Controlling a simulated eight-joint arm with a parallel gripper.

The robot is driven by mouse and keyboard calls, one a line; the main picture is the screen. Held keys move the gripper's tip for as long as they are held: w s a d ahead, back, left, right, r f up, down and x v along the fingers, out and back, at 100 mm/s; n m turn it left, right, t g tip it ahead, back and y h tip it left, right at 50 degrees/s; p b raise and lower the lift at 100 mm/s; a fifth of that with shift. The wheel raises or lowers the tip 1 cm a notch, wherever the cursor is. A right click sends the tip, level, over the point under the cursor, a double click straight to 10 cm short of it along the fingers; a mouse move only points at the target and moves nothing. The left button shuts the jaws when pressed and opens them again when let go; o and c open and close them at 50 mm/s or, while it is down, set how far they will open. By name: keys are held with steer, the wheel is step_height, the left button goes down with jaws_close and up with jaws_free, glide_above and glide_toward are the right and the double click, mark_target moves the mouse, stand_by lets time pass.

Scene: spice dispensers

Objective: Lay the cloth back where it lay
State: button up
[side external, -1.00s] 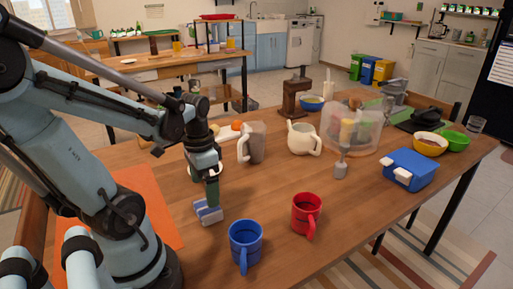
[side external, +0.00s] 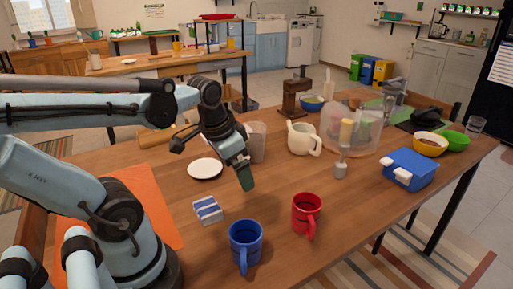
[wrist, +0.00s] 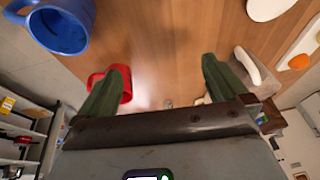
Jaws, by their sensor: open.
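The cloth (side external: 208,210) is a small folded blue and white striped piece. It lies flat on the wooden table in the side view, between the orange mat and the blue mug. My gripper (side external: 247,178) is raised above the table, up and to the right of the cloth, and apart from it. In the wrist view my gripper (wrist: 160,85) shows two green fingers spread wide with nothing between them. The cloth is not visible in the wrist view.
A blue mug (side external: 245,243) and a red mug (side external: 307,214) stand near the front. A white plate (side external: 205,169) lies behind the cloth. The orange mat (side external: 155,205) is at left. Bare table lies right of the cloth.

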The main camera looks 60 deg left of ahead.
steer(key=w+d+r+t+h, duration=0.1)
steer(key=w+d+t, duration=0.2)
steer(key=d, duration=0.4)
steer(key=shift+w+t, duration=0.4)
steer(key=shift+w, duration=0.1)
